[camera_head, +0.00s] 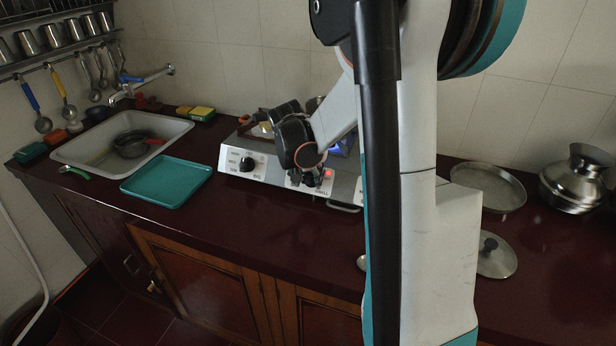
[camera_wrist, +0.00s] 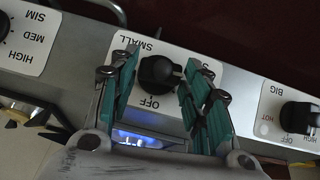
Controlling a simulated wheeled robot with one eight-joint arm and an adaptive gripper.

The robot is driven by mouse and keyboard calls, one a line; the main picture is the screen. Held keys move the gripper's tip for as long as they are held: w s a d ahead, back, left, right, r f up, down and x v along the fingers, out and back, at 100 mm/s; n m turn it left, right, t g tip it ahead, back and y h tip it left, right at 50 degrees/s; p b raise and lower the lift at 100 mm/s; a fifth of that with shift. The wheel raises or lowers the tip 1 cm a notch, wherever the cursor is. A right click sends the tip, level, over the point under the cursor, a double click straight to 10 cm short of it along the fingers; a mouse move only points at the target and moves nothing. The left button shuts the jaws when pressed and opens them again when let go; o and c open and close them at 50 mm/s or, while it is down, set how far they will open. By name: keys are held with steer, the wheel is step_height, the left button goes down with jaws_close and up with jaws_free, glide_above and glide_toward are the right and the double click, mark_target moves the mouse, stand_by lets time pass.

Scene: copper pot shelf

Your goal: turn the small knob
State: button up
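The small knob (camera_wrist: 158,74) is black and round with a grip bar. It sits on a white plate marked SMALL and OFF on the stove's front panel. My gripper (camera_wrist: 162,68) is open, with one teal-padded finger on each side of the knob and a visible gap at both sides. In the head view my gripper (camera_head: 308,179) is at the front of the stove (camera_head: 262,179), and I cannot clearly tell the small knob from the dark fingers there. A blue glow (camera_wrist: 138,138) shows between the fingers in the wrist view.
A knob marked BIG (camera_wrist: 299,117) is to the right in the wrist view, and another knob (camera_wrist: 3,24) is at the left edge. A teal tray (camera_head: 167,182) and a sink (camera_head: 80,152) lie left of the stove. A lid (camera_head: 497,258) and metal pot (camera_head: 575,180) are right.

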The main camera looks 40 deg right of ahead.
steer(key=c, duration=0.4)
steer(key=n+g, duration=0.1)
steer(key=n+g+h, duration=0.1)
steer(key=shift+w+a+f+n+h, duration=0.1)
steer(key=shift+w+a+n+h, duration=0.1)
steer(key=shift+w+n+h, duration=0.1)
steer(key=shift+a+f+n+g+h+b, duration=0.1)
steer(key=shift+n+g+h+b, duration=0.4)
steer(key=shift+n, duration=0.6)
steer(key=o, duration=1.1)
steer(key=shift+c, duration=0.2)
